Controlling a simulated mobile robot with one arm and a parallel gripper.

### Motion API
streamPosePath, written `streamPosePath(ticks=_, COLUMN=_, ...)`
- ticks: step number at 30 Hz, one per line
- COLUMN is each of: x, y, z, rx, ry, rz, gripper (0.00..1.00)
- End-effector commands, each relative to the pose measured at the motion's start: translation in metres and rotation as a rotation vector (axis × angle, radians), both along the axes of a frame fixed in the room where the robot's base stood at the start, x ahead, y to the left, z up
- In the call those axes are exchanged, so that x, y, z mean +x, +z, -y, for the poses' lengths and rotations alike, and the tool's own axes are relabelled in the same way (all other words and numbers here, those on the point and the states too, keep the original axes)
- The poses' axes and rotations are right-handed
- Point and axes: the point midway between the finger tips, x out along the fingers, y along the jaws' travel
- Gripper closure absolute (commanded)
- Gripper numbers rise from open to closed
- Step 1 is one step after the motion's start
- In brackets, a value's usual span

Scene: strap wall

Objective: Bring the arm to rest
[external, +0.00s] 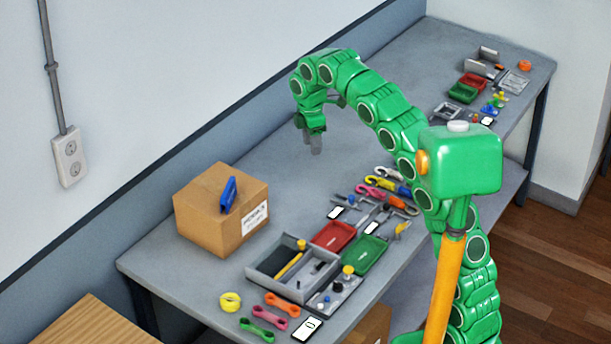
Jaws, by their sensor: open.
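My green arm arches over the grey workbench (284,171) in the external view. My gripper (316,149) hangs from its end, pointing down above the bench, and is open. Nothing shows between its fingers, though they are small and partly overlapped. It is apart from the cardboard box (205,228), which is to its lower left.
A blue object (228,194) lies on the box. A grey tray (262,276), a red tray (334,236) and a green tray (363,254) stand near the front. Colourful looped straps (382,184) lie beside my arm. The bench between box and gripper is clear.

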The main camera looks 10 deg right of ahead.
Motion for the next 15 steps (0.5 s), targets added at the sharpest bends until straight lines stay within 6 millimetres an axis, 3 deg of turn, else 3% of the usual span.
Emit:
streamPosePath(ticks=3, x=-0.01, y=0.005, z=0.032, rx=-0.004, ry=-0.115, rz=-0.002, gripper=0.55)
streamPosePath(ticks=15, x=-0.06, y=0.01, z=0.127, rx=-0.018, ry=-0.495, rz=-0.01, gripper=0.55)
